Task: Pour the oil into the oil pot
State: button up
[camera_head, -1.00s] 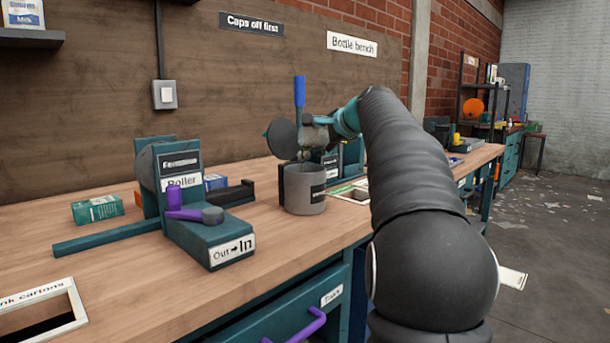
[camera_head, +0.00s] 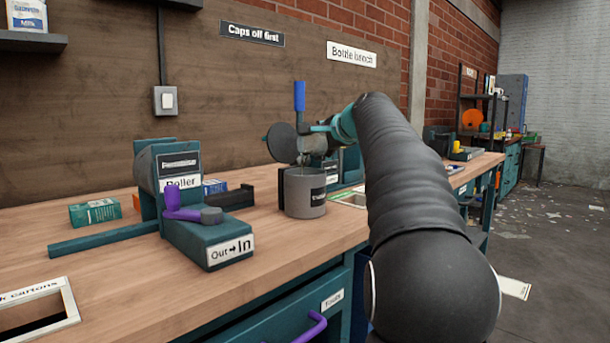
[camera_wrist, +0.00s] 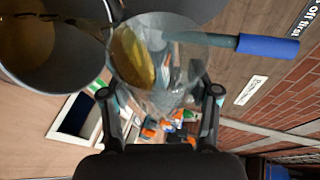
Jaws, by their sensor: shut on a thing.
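My gripper (camera_wrist: 160,98) is shut on a clear bottle (camera_wrist: 175,80); in the head view my gripper (camera_head: 330,132) is partly hidden by my arm. The bottle is tipped over, with yellow oil (camera_wrist: 133,55) gathered toward its far end. The grey oil pot (camera_head: 298,200) stands on the bench right below the bottle's end. In the wrist view amber liquid (camera_wrist: 22,45) shows inside the pot's round opening. A dark round disc (camera_head: 281,142) stands above the pot.
A blue-handled lever (camera_head: 299,96) rises behind the pot. A teal roller machine (camera_head: 205,240) stands left of it, and a green carton (camera_head: 95,212) lies farther left. A framed opening (camera_head: 40,295) is at the front left. Bare bench lies before the pot.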

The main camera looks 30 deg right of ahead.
jog(key=shift+s+a+r+n+t+h+b, duration=0.1)
jog(key=shift+a+r+n+t+h+b, duration=0.15)
jog(key=shift+r+n+t+b, duration=0.35)
dwell(0.6)
jog(key=f+b, duration=0.1)
jog(key=b, duration=0.2)
jog(key=shift+s+a+f+n+h, duration=0.1)
jog(key=shift+a+f+n+h, duration=0.15)
jog(key=shift+f+n, duration=0.15)
jog(key=shift+b, duration=0.55)
jog(key=shift+a+r+n+t+h, duration=0.15)
jog(key=shift+r+n+t+h, duration=0.15)
jog(key=shift+r+n, duration=0.15)
jog(key=shift+s, duration=0.1)
